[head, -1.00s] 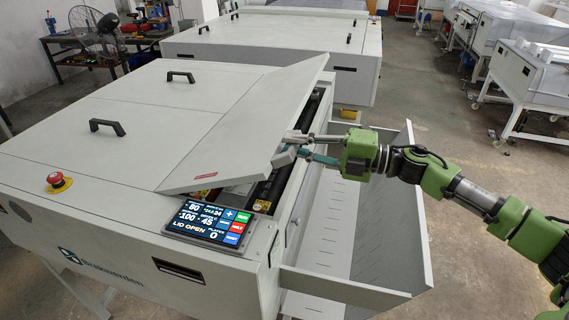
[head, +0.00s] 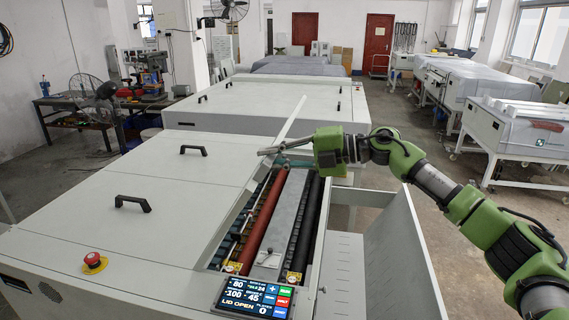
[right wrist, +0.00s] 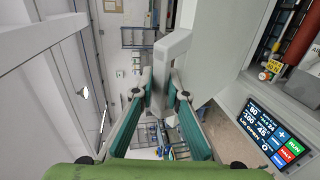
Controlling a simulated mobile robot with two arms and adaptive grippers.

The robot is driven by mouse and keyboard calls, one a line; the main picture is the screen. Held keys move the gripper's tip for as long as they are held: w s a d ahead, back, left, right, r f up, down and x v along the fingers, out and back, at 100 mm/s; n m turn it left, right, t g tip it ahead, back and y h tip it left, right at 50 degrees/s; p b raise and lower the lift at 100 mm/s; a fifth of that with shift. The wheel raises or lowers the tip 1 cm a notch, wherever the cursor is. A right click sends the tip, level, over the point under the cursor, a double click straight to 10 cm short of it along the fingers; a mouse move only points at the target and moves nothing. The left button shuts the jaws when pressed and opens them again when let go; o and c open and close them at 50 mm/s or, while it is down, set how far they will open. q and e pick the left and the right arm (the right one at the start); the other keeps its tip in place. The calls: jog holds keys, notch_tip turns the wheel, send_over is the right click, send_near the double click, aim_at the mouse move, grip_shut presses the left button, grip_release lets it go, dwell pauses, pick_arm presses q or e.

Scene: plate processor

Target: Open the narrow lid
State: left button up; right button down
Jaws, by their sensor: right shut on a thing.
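The narrow lid (head: 289,121) of the front plate processor stands steeply raised, seen almost edge-on in the head view. Beneath it the bay is open and shows a red roller (head: 262,222) and black rollers. The exact contact is partly hidden. My left gripper is not in view.
The control screen (head: 255,296) reads "LID OPEN". An open grey tray (head: 398,255) juts out at the machine's right side, below my arm. Another processor (head: 240,105) stands behind.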

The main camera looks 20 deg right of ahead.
jog(key=shift+w+a+r+g+h+p, duration=0.15)
jog(key=shift+w+a+h+p, duration=0.1)
jog(key=shift+a, duration=0.2)
jog(key=shift+w+a+r+g+h+p, duration=0.15)
jog(key=shift+w+a+p, duration=0.05)
jog(key=shift+a, duration=0.25)
jog(key=shift+f, duration=0.1)
jog(key=c, duration=2)
grip_release()
jog(key=shift+w, duration=0.1)
jog(key=v, duration=1.2)
